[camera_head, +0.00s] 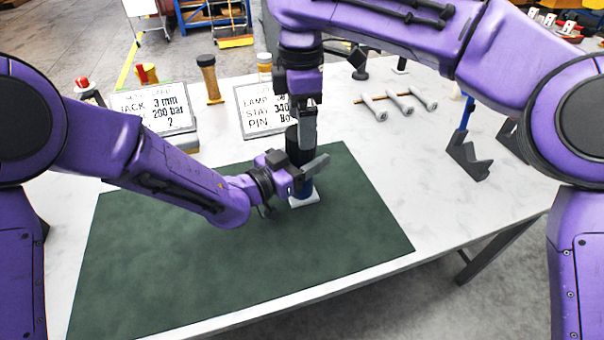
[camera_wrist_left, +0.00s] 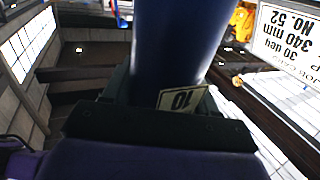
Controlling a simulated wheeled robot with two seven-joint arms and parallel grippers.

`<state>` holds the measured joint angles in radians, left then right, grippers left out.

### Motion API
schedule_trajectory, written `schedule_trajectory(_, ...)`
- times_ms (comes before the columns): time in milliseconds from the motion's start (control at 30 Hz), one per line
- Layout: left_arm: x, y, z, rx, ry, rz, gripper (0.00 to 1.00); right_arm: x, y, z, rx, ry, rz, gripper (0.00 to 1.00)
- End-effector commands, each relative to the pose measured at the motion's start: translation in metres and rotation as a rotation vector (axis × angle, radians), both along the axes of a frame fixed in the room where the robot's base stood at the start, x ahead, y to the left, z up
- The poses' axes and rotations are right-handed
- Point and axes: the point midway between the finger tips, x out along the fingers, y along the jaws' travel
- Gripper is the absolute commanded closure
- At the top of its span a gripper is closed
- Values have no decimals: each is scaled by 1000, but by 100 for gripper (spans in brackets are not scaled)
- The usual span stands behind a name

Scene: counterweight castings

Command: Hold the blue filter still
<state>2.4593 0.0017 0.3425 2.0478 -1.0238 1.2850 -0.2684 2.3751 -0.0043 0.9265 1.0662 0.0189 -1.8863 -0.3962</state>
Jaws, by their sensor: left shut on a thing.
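The blue filter (camera_head: 305,187) stands upright on a small white base (camera_head: 304,201) on the dark green mat (camera_head: 230,260). My left gripper (camera_head: 300,171) is shut around it from the left and hides part of it. In the left wrist view the filter (camera_wrist_left: 180,45) is a dark blue cylinder between the jaws, with a small label reading 10 (camera_wrist_left: 182,98) at its near side. My right gripper (camera_head: 306,128) points down directly above, at the black upper part (camera_head: 295,146); whether its fingers touch or grip that part cannot be seen.
Two sign boards (camera_head: 158,108) (camera_head: 262,108) stand behind the mat, near a wooden-handled tool (camera_head: 209,78). Several grey tools (camera_head: 398,101) lie at the back right, and a dark angled block (camera_head: 468,158) stands at the right. The mat's front is clear.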

Motion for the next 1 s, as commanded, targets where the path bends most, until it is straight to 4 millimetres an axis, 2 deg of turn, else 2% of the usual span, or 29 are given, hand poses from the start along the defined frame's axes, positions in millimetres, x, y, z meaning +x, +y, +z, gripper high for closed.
schedule_trajectory(167, 0, 0, 0, -1, 1, -1, 100, 0, 0, 0, -1, 0, 0, 8)
schedule_trajectory(200, 0, 0, 0, -1, 1, -1, 100, 0, 0, 0, -1, 0, 1, 14)
schedule_trajectory(233, 0, 0, 0, -1, 1, -1, 100, 0, 0, 1, 0, 0, 3, 14)
schedule_trajectory(433, 0, 0, 0, -1, 1, -1, 100, 0, 2, 29, 4, 1, 90, 14)
schedule_trajectory(567, 0, 0, 0, -1, 0, -1, 100, 0, 0, 36, 1, -2, 108, 14)
schedule_trajectory(833, 0, 0, 0, -1, 0, -1, 100, 0, 0, 32, 0, -1, 107, 14)
schedule_trajectory(1000, 0, 0, 0, -1, 0, -1, 100, 0, 0, 10, 1, 3, 108, 14)
